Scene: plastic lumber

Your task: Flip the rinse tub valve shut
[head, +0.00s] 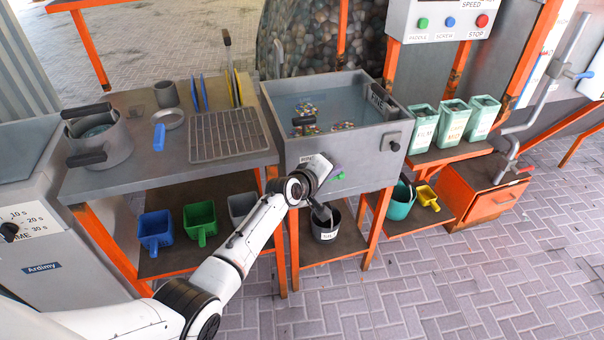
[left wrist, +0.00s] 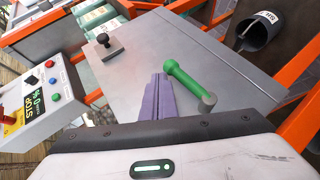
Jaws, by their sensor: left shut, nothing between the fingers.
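The rinse tub (head: 348,150) is a grey metal basin of water with coloured flakes floating in it. Its valve has a green handle (head: 339,176), mostly hidden behind my left gripper (head: 331,170) in the head view. The left wrist view shows the handle (left wrist: 186,82) whole, slanting from its grey pivot (left wrist: 207,103) across the tub's front wall (left wrist: 165,40). My left gripper's purple fingers (left wrist: 158,97) are shut and empty, just beside the handle. I cannot tell whether they touch it. My right gripper is in neither view.
A black pail (head: 326,228) stands on the shelf under the tub. A black knob (head: 394,146) sits on the tub's front, to the right. The bench (head: 130,180) with pot and rack is left. Green bins (head: 453,122) and a control panel (head: 440,20) are right.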

